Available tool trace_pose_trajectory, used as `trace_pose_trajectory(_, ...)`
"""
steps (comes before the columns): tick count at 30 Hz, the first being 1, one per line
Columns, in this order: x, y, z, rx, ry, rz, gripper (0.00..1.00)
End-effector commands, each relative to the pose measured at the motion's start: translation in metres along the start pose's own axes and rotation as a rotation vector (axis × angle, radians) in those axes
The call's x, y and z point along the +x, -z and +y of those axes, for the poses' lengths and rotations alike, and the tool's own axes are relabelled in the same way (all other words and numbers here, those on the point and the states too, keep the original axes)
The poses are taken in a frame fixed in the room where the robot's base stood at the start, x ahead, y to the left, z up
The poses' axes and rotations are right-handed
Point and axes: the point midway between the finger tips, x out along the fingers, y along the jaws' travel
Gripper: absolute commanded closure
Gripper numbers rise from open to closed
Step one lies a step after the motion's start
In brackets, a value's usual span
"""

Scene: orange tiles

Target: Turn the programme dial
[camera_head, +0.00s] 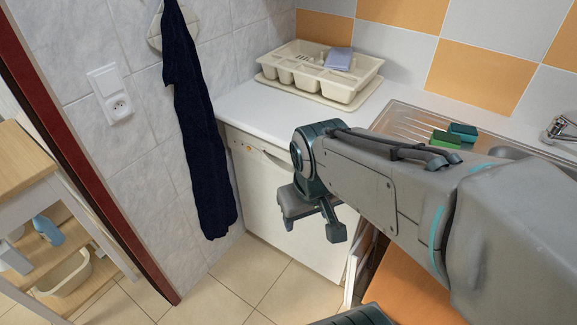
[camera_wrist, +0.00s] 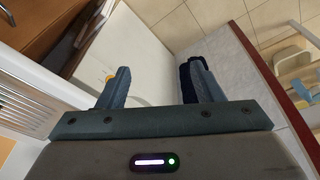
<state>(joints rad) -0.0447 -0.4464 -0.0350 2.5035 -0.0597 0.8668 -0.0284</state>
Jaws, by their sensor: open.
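The white dishwasher (camera_head: 285,195) stands under the counter, with its control strip along the top edge. Small yellowish marks (camera_head: 242,147) show at the left end of that strip; they are too small to make out as a dial. My gripper (camera_head: 312,222) is open and empty in front of the dishwasher's door, below the strip. In the wrist view, my gripper's two fingers (camera_wrist: 159,68) stand apart with the white front (camera_wrist: 130,45) beyond. A small yellow round part (camera_wrist: 109,78) shows beside the left finger and is partly hidden by it.
A dark blue towel (camera_head: 195,130) hangs on the wall left of the dishwasher. A cutlery tray (camera_head: 335,83) stands on the counter (camera_head: 240,108). A wooden-topped shelf unit (camera_head: 22,165) is at the far left. The tiled floor (camera_head: 235,285) before the dishwasher looks clear on the left.

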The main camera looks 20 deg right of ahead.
Motion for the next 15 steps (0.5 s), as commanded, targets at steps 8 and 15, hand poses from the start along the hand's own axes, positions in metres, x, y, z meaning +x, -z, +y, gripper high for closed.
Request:
trace_pose_trajectory(8,0.098,0.004,0.026,-0.544,-0.109,-0.201,0.40)
trace_pose_trajectory(15,0.179,0.005,0.045,-1.133,-0.183,-0.414,0.40)
